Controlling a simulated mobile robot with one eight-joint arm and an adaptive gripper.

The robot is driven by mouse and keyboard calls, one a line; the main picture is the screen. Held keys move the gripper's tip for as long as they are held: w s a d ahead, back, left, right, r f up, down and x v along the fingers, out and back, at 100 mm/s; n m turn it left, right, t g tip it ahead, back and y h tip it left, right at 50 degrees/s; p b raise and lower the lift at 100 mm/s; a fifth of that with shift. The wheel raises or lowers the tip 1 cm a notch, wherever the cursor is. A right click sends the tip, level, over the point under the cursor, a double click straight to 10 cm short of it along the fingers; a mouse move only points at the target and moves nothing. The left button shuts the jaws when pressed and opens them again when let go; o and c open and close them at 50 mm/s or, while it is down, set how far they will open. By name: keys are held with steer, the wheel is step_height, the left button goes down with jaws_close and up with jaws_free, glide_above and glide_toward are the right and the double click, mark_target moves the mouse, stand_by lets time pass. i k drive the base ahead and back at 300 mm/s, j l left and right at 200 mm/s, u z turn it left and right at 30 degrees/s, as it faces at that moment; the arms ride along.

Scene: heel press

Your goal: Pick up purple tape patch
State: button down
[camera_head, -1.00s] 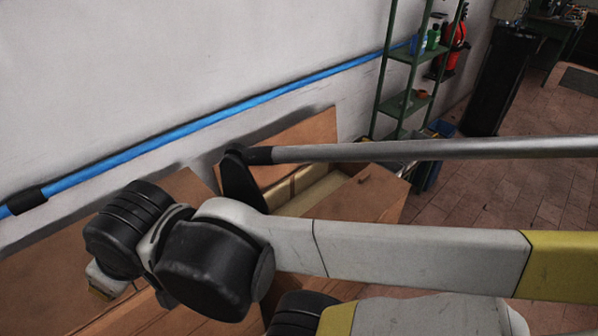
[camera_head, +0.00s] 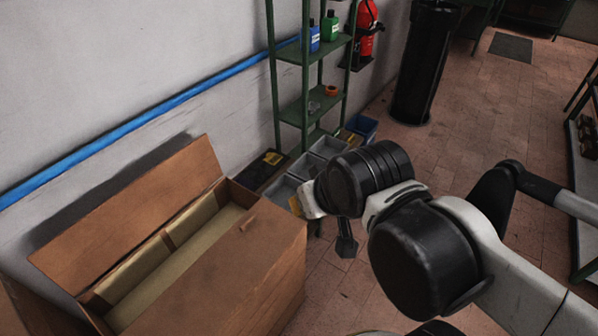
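I see no purple tape patch in the head view. My arm's wrist is in the middle right of the picture, over the floor and in front of the grey bins. A dark piece, seemingly part of my gripper (camera_head: 346,240), hangs below the wrist. The wrist joints hide the rest of it, so I cannot tell its opening or whether it holds anything.
An open wooden box (camera_head: 262,262) with a raised lid stands at lower left. Grey bins (camera_head: 284,189), a black tray (camera_head: 257,171) and a green shelf rack (camera_head: 271,75) stand along the wall. A black cylinder (camera_head: 423,65) stands behind.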

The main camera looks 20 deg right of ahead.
mark_target(248, 184)
steer(key=u, duration=2.05)
steer(key=k+l, duration=0.25)
steer(key=l, duration=0.15)
steer(key=k+l, duration=0.25)
steer(key=l, duration=0.2)
steer(key=l+z, duration=0.15)
steer(key=l, duration=1.2)
steer(key=l+z, duration=0.1)
steer(key=l, duration=1.25)
steer(key=i+l, duration=0.35)
